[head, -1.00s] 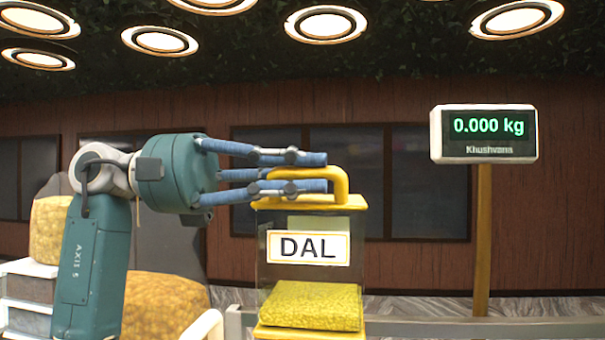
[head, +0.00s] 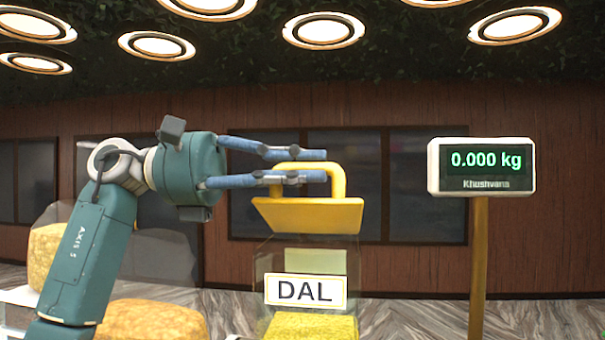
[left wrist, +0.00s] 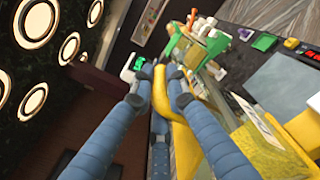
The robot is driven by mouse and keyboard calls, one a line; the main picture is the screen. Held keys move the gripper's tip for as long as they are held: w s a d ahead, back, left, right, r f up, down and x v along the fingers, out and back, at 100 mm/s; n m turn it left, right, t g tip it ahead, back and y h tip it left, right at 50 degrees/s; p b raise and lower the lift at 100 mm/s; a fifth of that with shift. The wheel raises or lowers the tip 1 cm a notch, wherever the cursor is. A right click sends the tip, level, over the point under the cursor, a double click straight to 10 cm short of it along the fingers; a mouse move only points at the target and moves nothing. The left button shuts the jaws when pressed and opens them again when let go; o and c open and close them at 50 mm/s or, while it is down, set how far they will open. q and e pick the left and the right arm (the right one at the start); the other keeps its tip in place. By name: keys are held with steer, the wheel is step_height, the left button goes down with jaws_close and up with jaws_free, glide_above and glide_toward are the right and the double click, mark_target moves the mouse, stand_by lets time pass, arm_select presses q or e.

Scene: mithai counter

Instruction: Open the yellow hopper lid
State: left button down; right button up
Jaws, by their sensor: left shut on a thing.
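The yellow hopper lid (head: 308,215) is tilted up above the clear hopper (head: 262,262), with its flat underside or top face turned toward the head camera. Its yellow loop handle (head: 338,180) stands on top. My left gripper (head: 312,166) comes in from the left and is shut on the handle. The left wrist view shows the blue fingers on both sides of the yellow handle (left wrist: 160,92). The hopper bears a white DAL label (head: 305,290), with yellow dal (head: 312,327) inside. My right gripper is not in view.
A scale display (head: 482,170) reading 0.000 kg stands on a post at the right. Bins with yellow heaps (head: 152,320) are at the lower left. The left wrist view shows a counter with several items, including a green object (left wrist: 185,50).

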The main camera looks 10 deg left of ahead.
arm_select(q)
steer(key=shift+w+r+n, duration=0.6)
steer(key=shift+w+n, duration=0.15)
steer(key=shift+n, duration=0.05)
steer(key=c, duration=1.7)
jaws_free()
steer(key=shift+c, duration=0.2)
steer(key=a, duration=1.2)
